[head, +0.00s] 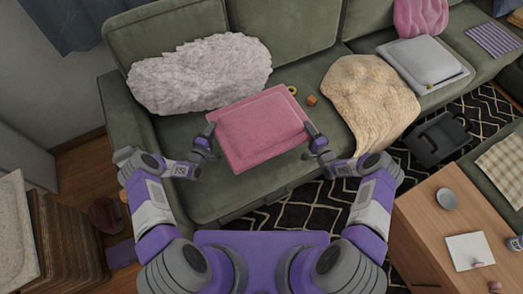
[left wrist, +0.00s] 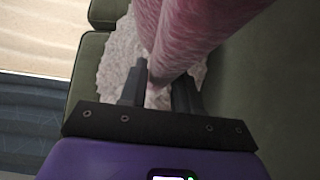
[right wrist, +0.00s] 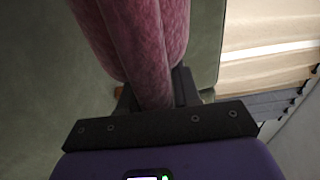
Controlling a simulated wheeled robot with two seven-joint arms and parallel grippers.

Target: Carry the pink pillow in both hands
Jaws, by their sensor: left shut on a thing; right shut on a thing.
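The pink pillow (head: 258,130) is a flat square cushion, held in front of me above the green sofa seat, slightly tilted. My left gripper (head: 206,142) is shut on its left edge. In the left wrist view the pillow's edge (left wrist: 190,35) runs down between the fingers (left wrist: 160,90). My right gripper (head: 314,138) is shut on its right edge. In the right wrist view the pillow (right wrist: 140,45) passes between the fingers (right wrist: 152,95). The pillow hides part of the seat behind it.
The green sofa (head: 240,195) carries a fluffy grey-white pillow (head: 200,72), a tan blanket (head: 370,100), a grey cushion (head: 425,62) and a small orange block (head: 312,100). A wooden table (head: 430,215) stands at right. A dark case (head: 438,138) lies on the patterned rug (head: 310,210).

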